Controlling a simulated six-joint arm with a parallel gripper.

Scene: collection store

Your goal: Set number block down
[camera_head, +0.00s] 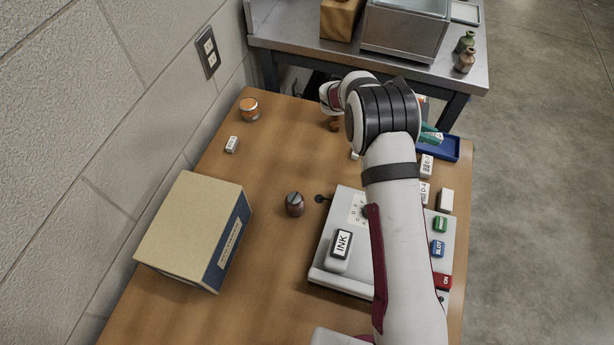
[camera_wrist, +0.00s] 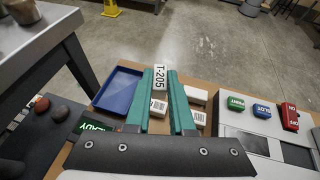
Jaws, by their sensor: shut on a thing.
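My gripper (camera_wrist: 161,82) has two teal fingers, shut on a white number block (camera_wrist: 159,77) that reads T-205 in the wrist view. The block sits upright between the fingertips; its height above the table is hard to tell. In the head view my gripper (camera_head: 431,134) is beside the blue tray (camera_head: 452,150), mostly behind my arm, and the held block cannot be made out. In the wrist view the blue tray (camera_wrist: 118,91) is left of the fingers and its visible floor is empty. White labelled blocks (camera_wrist: 158,108) lie beneath and right of the fingers.
A white machine (camera_head: 330,277) with an INK block (camera_head: 341,243) and green, blue (camera_head: 438,249) and red buttons stands on the wooden table. A metal bench (camera_head: 290,42) is behind.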

